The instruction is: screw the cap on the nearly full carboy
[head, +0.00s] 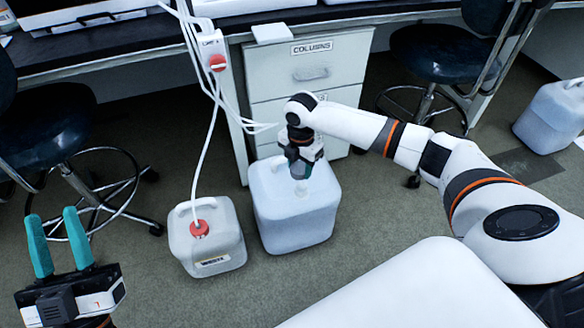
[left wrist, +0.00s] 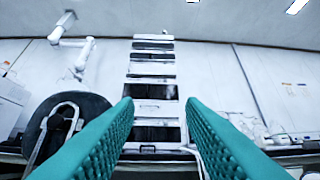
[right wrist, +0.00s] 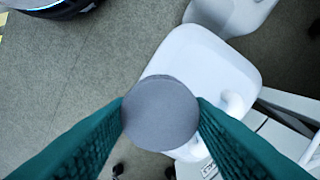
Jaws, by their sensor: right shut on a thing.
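The large whitish carboy (head: 290,222) stands on the floor in the middle of the head view, and its top fills the centre of the right wrist view (right wrist: 215,60). My right gripper (head: 301,172) points down over its top. It is shut on a round grey cap (right wrist: 160,112), seen flat between the two teal fingers. A pale neck (head: 301,189) shows just under the fingers; the cap hides it in the right wrist view, so I cannot tell whether they touch. My left gripper (head: 54,214) is open and empty, at the lower left, away from the carboys.
A smaller waste carboy (head: 208,250) with a red cap (head: 198,228) and a white tube stands close on the left. A drawer cabinet (head: 318,75) is right behind. Another carboy (head: 555,118) stands far right. Stools (head: 445,55) flank the bench. Floor in front is clear.

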